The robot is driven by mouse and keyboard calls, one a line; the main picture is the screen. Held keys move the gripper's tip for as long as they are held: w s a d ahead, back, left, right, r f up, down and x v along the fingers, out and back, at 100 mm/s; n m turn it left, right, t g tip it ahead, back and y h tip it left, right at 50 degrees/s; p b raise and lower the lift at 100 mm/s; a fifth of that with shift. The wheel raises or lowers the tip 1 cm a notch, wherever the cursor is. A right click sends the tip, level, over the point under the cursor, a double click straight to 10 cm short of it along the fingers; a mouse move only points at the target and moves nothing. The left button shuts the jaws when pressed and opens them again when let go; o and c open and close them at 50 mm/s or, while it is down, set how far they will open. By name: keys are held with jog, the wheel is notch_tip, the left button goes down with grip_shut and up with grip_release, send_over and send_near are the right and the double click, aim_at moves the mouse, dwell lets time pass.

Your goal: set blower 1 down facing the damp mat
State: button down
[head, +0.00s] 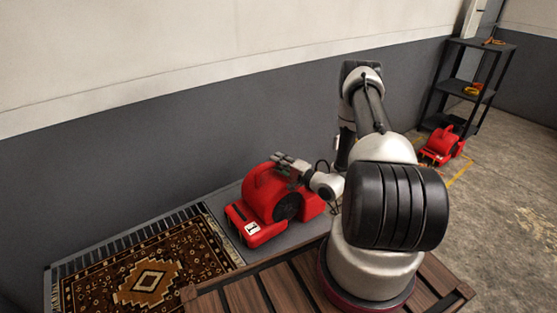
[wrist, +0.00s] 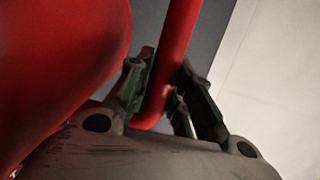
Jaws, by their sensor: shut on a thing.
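Blower 1 (head: 262,197) is a red blower with a round black side intake and a white label on its front end. It is upright over the grey strip right of the patterned mat (head: 200,262), with its labelled end towards the lower left, on the mat's side. I cannot tell whether its base touches the strip. My gripper (head: 290,168) is at the top of the blower, reaching in from the right. In the wrist view my gripper (wrist: 167,85) is shut on the blower's red handle bar (wrist: 176,50). The red housing (wrist: 60,60) fills the left of that view.
The mat lies on a slatted grate (head: 120,243) by the grey wall. My wooden-slatted deck is close in front. Another red blower (head: 440,146) stands on the floor at right, near a black shelf (head: 470,85). Open floor (head: 510,190) lies at far right.

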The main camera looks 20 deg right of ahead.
jog(key=shift+r, duration=0.1)
jog(key=c, duration=1.3)
grip_release()
